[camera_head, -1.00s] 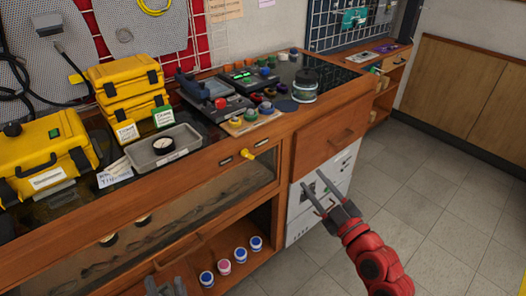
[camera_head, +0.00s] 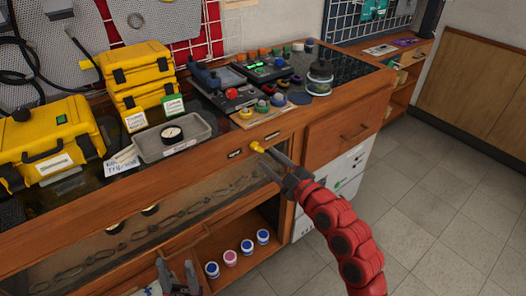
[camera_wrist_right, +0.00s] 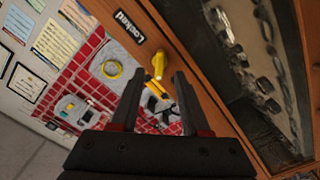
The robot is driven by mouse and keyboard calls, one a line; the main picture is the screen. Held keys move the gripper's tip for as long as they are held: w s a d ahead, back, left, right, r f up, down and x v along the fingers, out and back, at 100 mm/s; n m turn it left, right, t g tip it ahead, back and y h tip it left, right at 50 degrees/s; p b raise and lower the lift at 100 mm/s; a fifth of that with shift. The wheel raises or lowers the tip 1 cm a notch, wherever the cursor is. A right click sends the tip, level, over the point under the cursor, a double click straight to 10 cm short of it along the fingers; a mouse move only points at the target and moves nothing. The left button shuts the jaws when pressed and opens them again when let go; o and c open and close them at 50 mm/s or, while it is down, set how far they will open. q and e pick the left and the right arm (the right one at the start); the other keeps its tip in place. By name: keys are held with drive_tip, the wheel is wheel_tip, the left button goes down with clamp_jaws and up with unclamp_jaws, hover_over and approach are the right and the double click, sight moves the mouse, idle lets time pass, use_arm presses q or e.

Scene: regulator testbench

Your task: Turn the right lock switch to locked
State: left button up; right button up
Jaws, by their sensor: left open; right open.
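The yellow lock switch (camera_head: 257,146) sits on the wooden front rail of the bench, between two small dark labels. In the right wrist view the switch (camera_wrist_right: 158,65) shows as a short yellow handle, and the nearby label reads "Locked" (camera_wrist_right: 132,25). My right gripper (camera_head: 267,160) is open, its fingertips just in front of the switch. In the wrist view the switch appears between and just beyond the spread fingers (camera_wrist_right: 157,75); contact cannot be told. My left gripper (camera_head: 176,278) is open at the bottom edge, low in front of the bench, away from the switch.
Yellow cases (camera_head: 48,140), a grey tray (camera_head: 176,143) with a gauge, and test devices (camera_head: 235,95) stand on the bench top. A glass-fronted panel (camera_head: 180,205) lies below the rail. Several small jars (camera_head: 230,257) stand on the lower shelf. The floor at right is clear.

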sight(260, 151)
drive_tip(key=shift+x, duration=1.95)
clamp_jaws()
